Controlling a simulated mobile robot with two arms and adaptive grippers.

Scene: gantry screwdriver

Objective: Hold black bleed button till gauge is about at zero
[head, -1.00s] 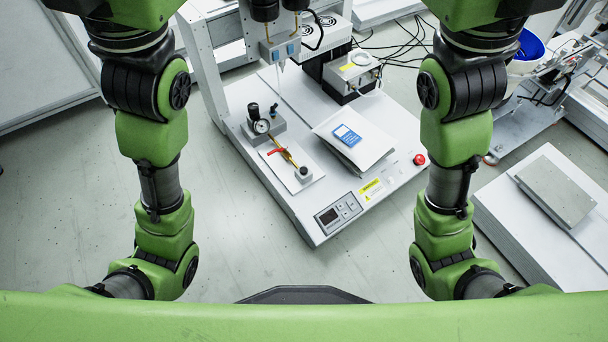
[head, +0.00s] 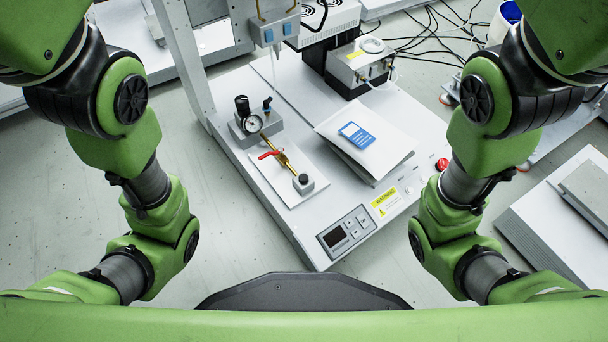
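A small round gauge (head: 252,124) with a white dial stands on a grey block on the machine's base. Its needle is too small to read. A brass pipe with a red lever (head: 268,155) runs from the gauge side toward the front. A black button (head: 303,178) sits on a small grey block at the pipe's front end, and nothing touches it. A black knob (head: 242,103) stands just behind the gauge. Both green arms show at the left and right, but neither gripper is in view.
The white machine base (head: 240,172) carries a display panel (head: 346,231), a red stop button (head: 442,164) and a white pad with a blue device (head: 356,136). A gantry post (head: 186,65) rises at the back left. A separate white platform (head: 535,215) stands at the right.

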